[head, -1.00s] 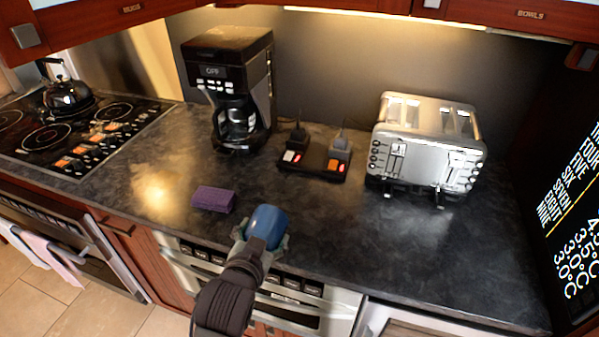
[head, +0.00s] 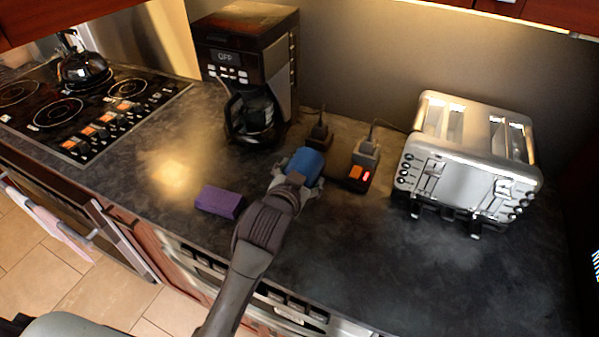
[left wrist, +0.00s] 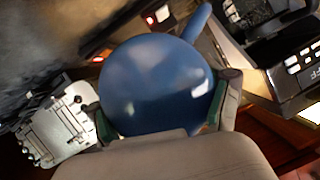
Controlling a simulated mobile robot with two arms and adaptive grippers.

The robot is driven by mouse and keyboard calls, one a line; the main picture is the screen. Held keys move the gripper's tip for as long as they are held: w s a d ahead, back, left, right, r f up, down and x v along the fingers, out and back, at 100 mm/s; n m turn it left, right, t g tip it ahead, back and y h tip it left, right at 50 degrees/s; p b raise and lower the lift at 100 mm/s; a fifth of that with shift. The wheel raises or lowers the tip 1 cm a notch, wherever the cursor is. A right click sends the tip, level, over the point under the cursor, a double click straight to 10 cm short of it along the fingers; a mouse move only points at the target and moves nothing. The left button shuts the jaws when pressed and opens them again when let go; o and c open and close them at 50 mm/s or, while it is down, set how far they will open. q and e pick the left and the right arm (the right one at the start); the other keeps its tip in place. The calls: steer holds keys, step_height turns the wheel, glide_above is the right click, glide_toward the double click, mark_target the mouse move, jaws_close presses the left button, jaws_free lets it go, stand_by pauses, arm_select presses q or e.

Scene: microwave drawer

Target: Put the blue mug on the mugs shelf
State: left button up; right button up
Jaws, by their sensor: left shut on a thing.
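The blue mug (head: 305,162) is held over the counter in front of the power strip; its height is hard to judge. My left gripper (head: 298,181) is shut on it. In the left wrist view the mug (left wrist: 155,82) fills the middle, with its handle toward the top right and the left gripper's fingers (left wrist: 165,112) on either side. My right gripper is not in view.
A coffee maker (head: 250,75) stands behind the mug, and a power strip (head: 358,176) is close to its right. A toaster (head: 468,160) stands further right. A purple sponge (head: 219,202) lies left of my arm. A kettle (head: 83,68) sits on the stove. The front right counter is clear.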

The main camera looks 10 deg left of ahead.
arm_select(q)
steer(key=w+a+f, duration=0.1)
steer(key=w+a, duration=0.1)
steer(key=w+a+f+p, duration=0.1)
steer(key=w+a+f, duration=0.3)
steer(key=w, duration=0.1)
steer(key=shift+w+f, duration=0.1)
steer(key=shift+f, duration=0.1)
steer(key=shift+f+p, duration=0.35)
step_height(320, 180, down, 2)
steer(key=shift+f, duration=0.2)
steer(key=shift+f+p, duration=0.3)
steer(key=shift+f, duration=0.25)
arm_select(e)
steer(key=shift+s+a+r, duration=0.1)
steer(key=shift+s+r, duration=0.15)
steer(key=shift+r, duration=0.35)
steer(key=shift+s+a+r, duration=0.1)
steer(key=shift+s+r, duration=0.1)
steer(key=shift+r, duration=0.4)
arm_select(q)
steer(key=o, duration=1.5)
steer(key=shift+f, duration=0.1)
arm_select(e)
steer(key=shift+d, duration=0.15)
